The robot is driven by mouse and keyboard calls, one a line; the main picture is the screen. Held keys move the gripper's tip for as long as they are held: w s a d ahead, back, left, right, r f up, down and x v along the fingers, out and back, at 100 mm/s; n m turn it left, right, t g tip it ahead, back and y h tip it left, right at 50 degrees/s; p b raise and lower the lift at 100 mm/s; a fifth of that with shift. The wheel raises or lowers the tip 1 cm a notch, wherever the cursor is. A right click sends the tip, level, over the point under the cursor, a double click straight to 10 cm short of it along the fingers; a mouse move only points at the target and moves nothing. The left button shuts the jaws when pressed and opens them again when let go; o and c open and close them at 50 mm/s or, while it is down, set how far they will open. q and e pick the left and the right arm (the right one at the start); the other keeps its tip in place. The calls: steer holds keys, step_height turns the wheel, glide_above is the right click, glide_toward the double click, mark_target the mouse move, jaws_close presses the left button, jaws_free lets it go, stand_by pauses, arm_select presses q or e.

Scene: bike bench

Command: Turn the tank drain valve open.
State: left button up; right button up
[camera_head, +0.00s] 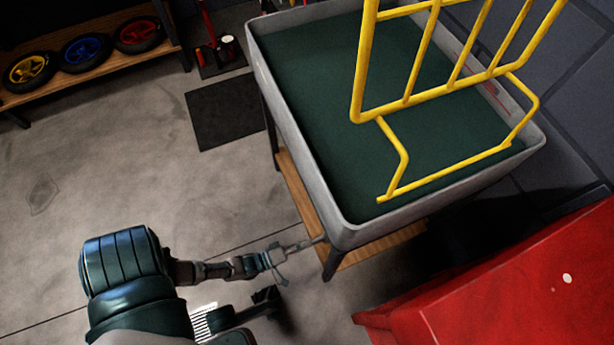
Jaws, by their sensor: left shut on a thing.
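The tank (350,226) is a grey-rimmed tub with a dark green inside, standing on a wood-shelved frame. A thin grey drain pipe (305,243) comes out low at its near left corner. My left gripper (279,262) reaches in from the lower left and is shut at the outer end of this pipe, where the drain valve sits. The valve's handle is small and mostly hidden by the fingers, so I cannot tell its angle. My right gripper is not in view.
A yellow tube rack (407,160) stands over the tank. A red cabinet (500,285) is close at the lower right. A wooden bench (95,68) with several wheels stands at the upper left. A dark mat (222,112) lies on the floor. The floor at left is clear.

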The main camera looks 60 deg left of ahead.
arm_select(q)
steer(key=shift+s+a+f+n, duration=0.15)
steer(key=shift+a+f+n, duration=0.1)
steer(key=shift+n, duration=0.55)
steer(key=o, duration=1.2)
steer(key=shift+c, duration=0.2)
steer(key=shift+d+r, duration=0.1)
